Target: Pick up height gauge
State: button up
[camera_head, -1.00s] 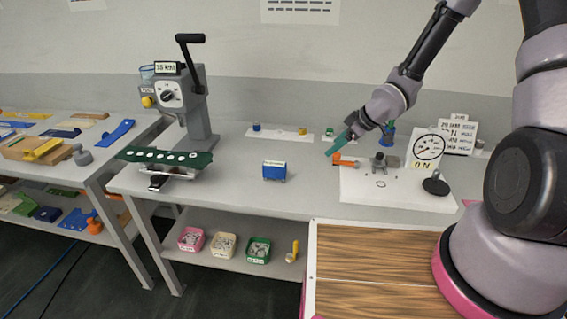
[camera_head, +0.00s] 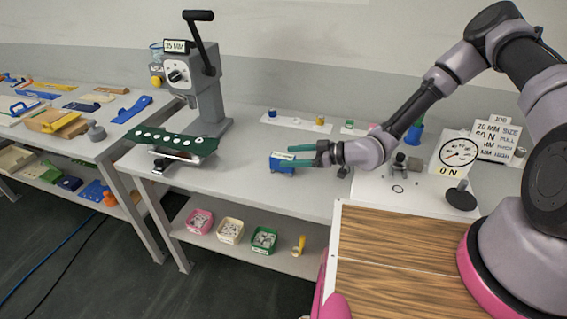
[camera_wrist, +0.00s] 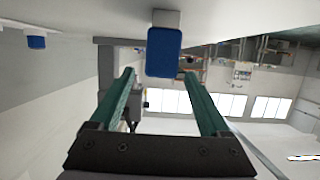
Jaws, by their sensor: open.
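A small blue block with a pale label on top, which looks like the height gauge (camera_head: 281,167), stands on the grey bench left of my gripper (camera_head: 290,156). My gripper is open, with two green fingers pointing left, level with the block's top. In the head view the fingers overlap the block's right side. In the wrist view the blue block (camera_wrist: 164,52) shows between and beyond the two open fingertips (camera_wrist: 158,73), nearer the picture's top. I cannot tell whether any finger touches it.
A grey press (camera_head: 203,90) with a green perforated strip (camera_head: 170,141) stands to the left. A white board with a dial gauge (camera_head: 459,153) lies at the right. Small bins (camera_head: 230,231) sit on the lower shelf. A wood-topped surface (camera_head: 400,265) is in front.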

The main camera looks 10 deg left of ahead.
aim_at(274, 157)
jog(key=x, duration=0.6)
jog(key=shift+a+f, duration=0.15)
jog(key=shift+a, duration=0.15)
jog(key=shift+c, duration=0.3)
grip_shut()
